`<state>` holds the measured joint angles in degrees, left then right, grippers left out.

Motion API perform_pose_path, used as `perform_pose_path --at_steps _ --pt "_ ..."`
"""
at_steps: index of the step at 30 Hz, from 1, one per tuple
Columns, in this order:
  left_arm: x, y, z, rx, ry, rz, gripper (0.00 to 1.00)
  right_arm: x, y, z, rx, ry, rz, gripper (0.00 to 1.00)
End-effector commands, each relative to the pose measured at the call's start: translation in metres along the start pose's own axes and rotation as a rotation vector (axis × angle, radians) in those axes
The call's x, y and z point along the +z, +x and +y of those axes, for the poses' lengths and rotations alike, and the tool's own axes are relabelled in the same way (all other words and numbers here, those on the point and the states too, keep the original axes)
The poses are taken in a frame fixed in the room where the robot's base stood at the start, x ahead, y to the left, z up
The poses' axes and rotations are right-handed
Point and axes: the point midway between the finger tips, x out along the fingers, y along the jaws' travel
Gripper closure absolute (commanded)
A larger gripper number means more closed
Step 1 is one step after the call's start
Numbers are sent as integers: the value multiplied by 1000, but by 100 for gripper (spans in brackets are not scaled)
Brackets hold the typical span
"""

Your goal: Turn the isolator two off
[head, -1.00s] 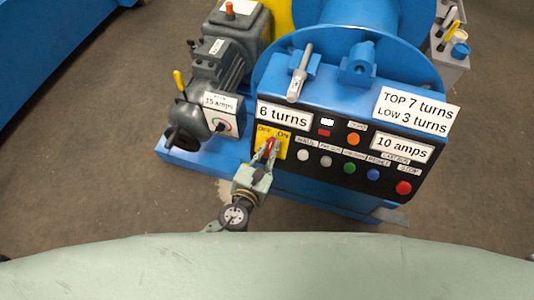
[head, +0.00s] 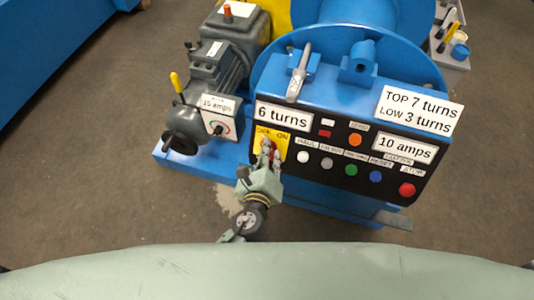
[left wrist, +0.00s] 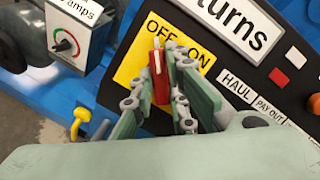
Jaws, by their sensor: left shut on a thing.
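The isolator is a yellow plate (head: 286,146) marked OFF and ON, with a red handle (left wrist: 161,86), on the black front panel of the blue machine. No number shows on it. My left gripper (head: 270,152) reaches it from below and is shut on the red handle. In the left wrist view the fingers (left wrist: 168,80) stand on both sides of the handle. The handle's tip, with a white mark, points up toward the OFF word. The fingers hide part of the handle. My right gripper is out of view.
To the right on the panel are several push buttons, including a red stop button (head: 407,189). A motor with a small dial box (head: 219,118) and a yellow lever (head: 178,83) stand left of the isolator. Bare floor (head: 90,170) lies further left.

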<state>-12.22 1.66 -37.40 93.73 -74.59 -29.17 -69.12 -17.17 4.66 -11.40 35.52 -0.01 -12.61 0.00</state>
Motion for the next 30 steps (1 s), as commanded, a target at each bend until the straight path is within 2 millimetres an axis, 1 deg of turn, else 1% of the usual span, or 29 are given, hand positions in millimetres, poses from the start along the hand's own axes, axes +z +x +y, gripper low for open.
perform_pose_path --at_steps 3,9,23,24,30 --pt "-1 0 0 12 -50 2 100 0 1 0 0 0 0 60" --pt "-1 0 0 23 -95 2 100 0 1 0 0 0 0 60" --pt "-1 0 0 26 -110 2 100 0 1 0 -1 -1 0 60" --pt "-1 0 0 26 -109 2 85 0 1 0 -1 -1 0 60" --pt "-1 0 0 26 -108 2 68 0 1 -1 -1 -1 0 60"
